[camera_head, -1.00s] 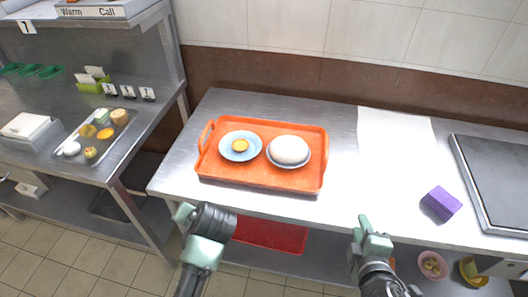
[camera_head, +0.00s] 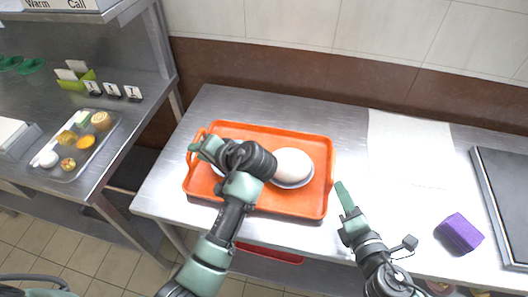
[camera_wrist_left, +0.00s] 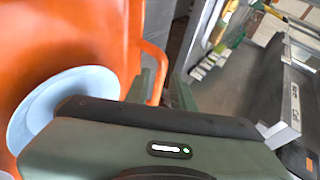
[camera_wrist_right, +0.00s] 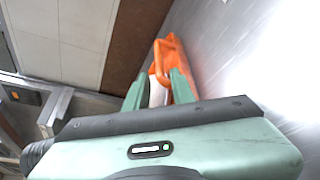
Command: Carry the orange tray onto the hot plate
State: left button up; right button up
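The orange tray (camera_head: 300,207) lies on the steel table, bearing a white rounded mound (camera_head: 293,165) on a plate and a light blue plate, mostly hidden behind my left arm. The blue plate (camera_wrist_left: 62,95) shows in the left wrist view. My left gripper (camera_head: 198,149) is at the tray's left handle (camera_wrist_left: 158,62); its fingers are apart with the handle between them in that view. My right gripper (camera_head: 343,196) is just right of the tray's right edge; its fingers are apart in the right wrist view (camera_wrist_right: 158,85). A dark hot plate (camera_head: 508,185) is at the far right.
A purple block (camera_head: 460,232) lies near the front edge, left of the hot plate. A white sheet (camera_head: 410,150) lies between tray and hot plate. A metal food tray (camera_head: 75,165) is on the left counter. A tiled wall is behind.

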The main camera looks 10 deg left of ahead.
aim_at(325, 175)
pick_arm(q)
jog(key=shift+w, duration=0.2)
pick_arm(e)
jog(key=shift+w, duration=0.15)
pick_arm(q)
jog(key=shift+s+r, duration=0.1)
jog(key=shift+s, duration=0.1)
pick_arm(e)
jog(key=shift+r, duration=0.1)
